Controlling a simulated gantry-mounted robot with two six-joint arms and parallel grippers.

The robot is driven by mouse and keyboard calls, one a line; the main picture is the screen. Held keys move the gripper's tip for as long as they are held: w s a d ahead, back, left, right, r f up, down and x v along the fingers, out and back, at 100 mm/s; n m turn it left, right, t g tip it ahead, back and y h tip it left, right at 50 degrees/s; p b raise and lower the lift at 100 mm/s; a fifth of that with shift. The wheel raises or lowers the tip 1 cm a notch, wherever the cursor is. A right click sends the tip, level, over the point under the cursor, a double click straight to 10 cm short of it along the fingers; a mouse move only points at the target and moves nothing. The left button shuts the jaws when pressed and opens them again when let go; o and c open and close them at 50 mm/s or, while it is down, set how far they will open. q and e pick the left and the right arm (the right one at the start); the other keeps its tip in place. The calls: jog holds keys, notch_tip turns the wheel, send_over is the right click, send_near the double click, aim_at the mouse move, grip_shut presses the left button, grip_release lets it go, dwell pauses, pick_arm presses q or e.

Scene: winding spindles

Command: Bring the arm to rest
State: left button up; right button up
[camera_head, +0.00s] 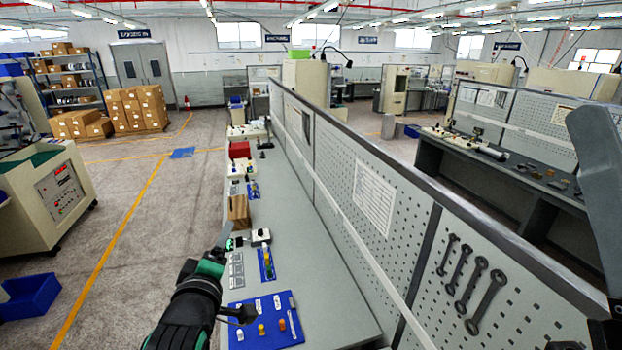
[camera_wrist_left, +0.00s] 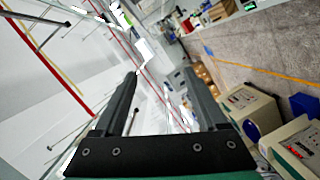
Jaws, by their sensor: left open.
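My left arm reaches in from the bottom of the head view, over the left edge of the workbench (camera_head: 340,290). Its gripper (camera_head: 224,238) points up and away from the camera. In the left wrist view the left gripper (camera_wrist_left: 160,76) has its two dark fingers well apart, with nothing between them. It faces the ceiling and the far room, not the bench top. A large grey finger-like part, seemingly my right gripper (camera_head: 598,160), stands close to the camera at the right edge of the head view. It is cut off, so its opening cannot be told.
A blue mat (camera_head: 286,339) with small coloured pieces lies on the near bench. A smaller blue tray (camera_head: 266,264) and a brown wooden block (camera_head: 239,211) lie farther along. A pegboard partition (camera_head: 405,225) with hanging wrenches (camera_head: 466,280) borders the bench's right. Open floor lies left.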

pick_arm(q)
jog(key=s+a+r+m+t, duration=0.15)
jog(key=s+r+t, duration=0.4)
jog(key=r, duration=0.95)
jog(key=s+d+r+m+t+h, duration=0.1)
jog(key=s+r+m+t, duration=0.2)
jog(key=s+r+m, duration=0.5)
jog(key=s+r+m+t+h, duration=0.25)
jog(key=s+r, duration=0.45)
jog(key=s, duration=0.6)
notch_tip(320, 180, down, 39)
jog(key=m+b, duration=0.2)
jog(key=b, duration=3.7)
jog(key=shift+w+d, duration=0.3)
jog(key=shift+f, duration=0.1)
